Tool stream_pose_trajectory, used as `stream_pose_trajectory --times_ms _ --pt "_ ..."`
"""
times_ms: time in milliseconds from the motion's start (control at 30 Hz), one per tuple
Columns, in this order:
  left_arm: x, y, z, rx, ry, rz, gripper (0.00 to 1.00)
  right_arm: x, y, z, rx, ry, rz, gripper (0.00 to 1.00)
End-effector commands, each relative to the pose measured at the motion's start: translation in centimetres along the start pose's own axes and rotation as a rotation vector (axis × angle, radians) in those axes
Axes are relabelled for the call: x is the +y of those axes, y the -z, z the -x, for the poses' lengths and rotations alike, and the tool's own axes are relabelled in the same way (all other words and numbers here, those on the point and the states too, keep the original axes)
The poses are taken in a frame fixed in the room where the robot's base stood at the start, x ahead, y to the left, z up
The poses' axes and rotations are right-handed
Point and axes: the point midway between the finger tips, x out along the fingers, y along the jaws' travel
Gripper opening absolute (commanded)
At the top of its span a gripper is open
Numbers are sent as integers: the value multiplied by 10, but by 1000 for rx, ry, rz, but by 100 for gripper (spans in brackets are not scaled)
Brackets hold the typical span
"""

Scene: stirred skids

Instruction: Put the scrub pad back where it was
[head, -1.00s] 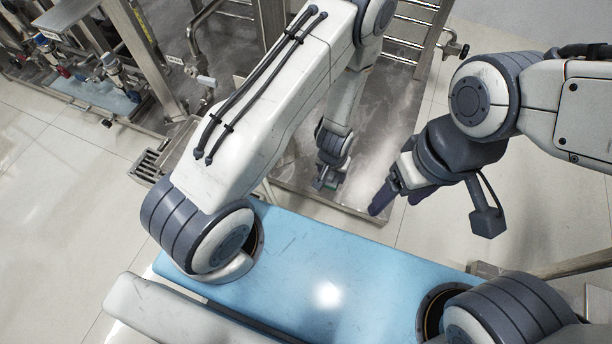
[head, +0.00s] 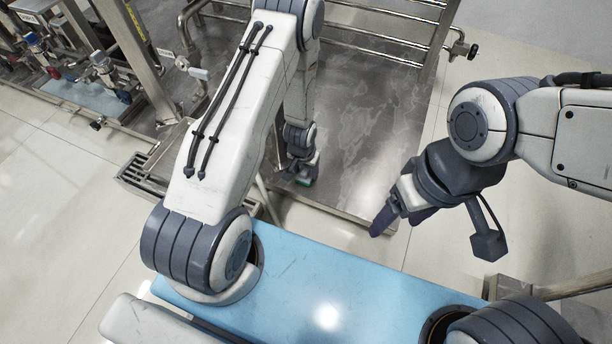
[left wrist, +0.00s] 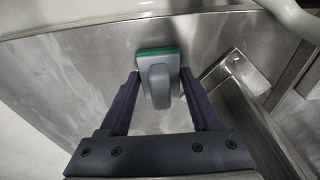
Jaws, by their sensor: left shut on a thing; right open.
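The scrub pad (left wrist: 158,78) shows in the left wrist view as a grey grip block with a green layer along its far edge. My left gripper (left wrist: 157,84) is shut on its grey part, one finger on each side. In the head view my left gripper (head: 302,168) is low over the steel platform near its front edge, and a bit of green of the scrub pad (head: 304,181) shows beneath it. I cannot tell whether the pad touches the steel. My right gripper (head: 386,222) is empty to the right, over the floor by the platform's edge.
The steel platform (head: 375,125) is wide and bare, with tube rails behind it. A slotted steel drain channel (head: 138,170) lies to its left; a steel trough (left wrist: 245,110) shows right of the pad in the left wrist view. Valves and pipes (head: 105,65) stand at upper left.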

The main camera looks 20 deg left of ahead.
Motion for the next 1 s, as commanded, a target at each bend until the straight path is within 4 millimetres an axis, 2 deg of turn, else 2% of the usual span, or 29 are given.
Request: stream_pose_trajectory --times_ms 33,400,433,500,833,1000 --pt "0 -1 -8 1 0 0 19 0 0 -7 0 0 0 73" --pt "0 -1 -9 1 0 0 19 0 0 -6 0 0 0 73" --pt "0 -1 -9 2 0 0 68 0 0 -6 0 0 0 73" --pt "0 0 -8 2 0 0 94 0 0 -5 0 0 0 73" --pt "0 0 -6 2 0 0 94 0 0 -4 0 0 0 73" --pt "0 1 14 2 0 0 94 -1 0 10 0 0 0 73"
